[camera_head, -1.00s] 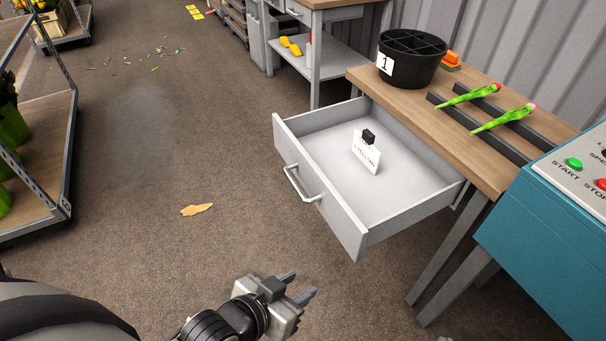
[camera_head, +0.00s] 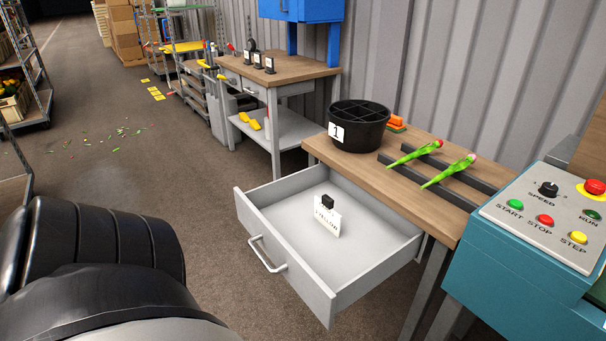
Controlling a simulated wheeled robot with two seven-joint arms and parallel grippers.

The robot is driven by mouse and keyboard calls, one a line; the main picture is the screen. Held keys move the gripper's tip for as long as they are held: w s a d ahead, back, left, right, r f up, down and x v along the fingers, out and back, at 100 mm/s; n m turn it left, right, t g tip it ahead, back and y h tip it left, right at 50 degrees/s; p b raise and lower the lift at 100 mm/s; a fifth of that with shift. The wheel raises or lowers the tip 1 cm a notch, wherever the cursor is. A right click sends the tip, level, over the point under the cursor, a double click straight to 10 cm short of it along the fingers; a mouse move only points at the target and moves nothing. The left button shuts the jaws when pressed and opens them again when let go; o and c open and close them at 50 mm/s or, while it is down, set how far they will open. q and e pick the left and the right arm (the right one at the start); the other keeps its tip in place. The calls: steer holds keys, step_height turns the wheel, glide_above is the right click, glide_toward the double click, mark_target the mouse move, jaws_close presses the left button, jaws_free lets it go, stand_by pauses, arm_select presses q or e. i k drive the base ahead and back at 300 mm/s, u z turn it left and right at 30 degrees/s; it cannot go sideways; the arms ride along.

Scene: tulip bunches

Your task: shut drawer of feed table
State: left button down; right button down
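The feed table (camera_head: 368,177) has a wooden top and stands right of centre. Its grey drawer (camera_head: 330,292) is pulled well out toward the lower left. A bar handle (camera_head: 266,255) is on the drawer's front panel. A white label card with a black clip (camera_head: 327,216) stands inside the drawer. A dark part of my arm fills the lower left, apart from the drawer. Neither of my grippers shows in the view now.
A black bucket marked 1 (camera_head: 358,127) and two tulips (camera_head: 448,171) on dark rails sit on the table top. A teal control box (camera_head: 515,290) stands at the right. A workbench (camera_head: 279,69) is behind.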

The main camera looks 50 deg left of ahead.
mark_target(328, 273)
steer(key=z, duration=0.15)
steer(key=k, duration=0.45)
steer(key=u, duration=0.85)
steer(key=i, duration=0.4)
